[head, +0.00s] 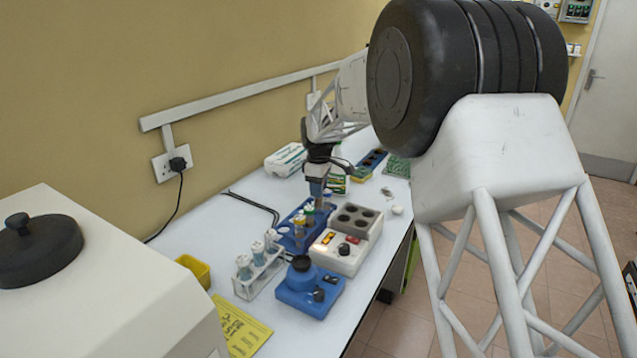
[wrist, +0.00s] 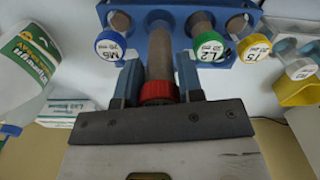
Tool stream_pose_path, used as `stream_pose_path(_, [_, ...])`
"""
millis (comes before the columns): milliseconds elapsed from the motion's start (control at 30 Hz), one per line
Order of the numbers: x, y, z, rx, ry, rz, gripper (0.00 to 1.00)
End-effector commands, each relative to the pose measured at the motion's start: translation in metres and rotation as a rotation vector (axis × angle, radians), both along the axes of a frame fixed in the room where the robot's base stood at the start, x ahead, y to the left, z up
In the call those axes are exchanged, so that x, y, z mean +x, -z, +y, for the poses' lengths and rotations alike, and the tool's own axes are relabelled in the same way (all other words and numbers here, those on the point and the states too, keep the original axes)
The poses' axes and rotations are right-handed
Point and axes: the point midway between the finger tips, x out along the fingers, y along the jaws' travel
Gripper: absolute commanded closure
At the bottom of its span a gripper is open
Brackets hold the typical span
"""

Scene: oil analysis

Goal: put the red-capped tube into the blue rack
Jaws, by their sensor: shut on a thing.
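My gripper (wrist: 158,76) is shut on the red-capped tube (wrist: 160,55), with the red cap (wrist: 158,92) between its fingers in the wrist view. The tube's far end overlaps the blue rack (wrist: 160,14); whether it is inside a hole or above it, I cannot tell. Blue-, green- and yellow-capped tubes stand in the rack, with the red-capped tube between the blue and green caps. In the head view my gripper (head: 317,192) is over the far part of the blue rack (head: 286,243), and I cannot make out the red cap.
A white rack (head: 245,288) with white-capped tubes stands nearer the camera. A blue device (head: 312,296) and a white device with dark wells (head: 338,262) are close to the blue rack. A yellow bin (head: 196,270) is at left. A bottle (wrist: 28,65) shows in the wrist view.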

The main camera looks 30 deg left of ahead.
Motion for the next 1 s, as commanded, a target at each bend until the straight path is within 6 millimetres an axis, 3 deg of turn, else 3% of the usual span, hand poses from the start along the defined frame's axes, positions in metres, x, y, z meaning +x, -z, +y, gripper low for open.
stream_pose_path(700, [0.000,0.051,0.000,-0.001,0.000,0.000,0.93])
stream_pose_path(1000, [0.000,0.061,0.000,0.000,0.000,-0.001,0.93])
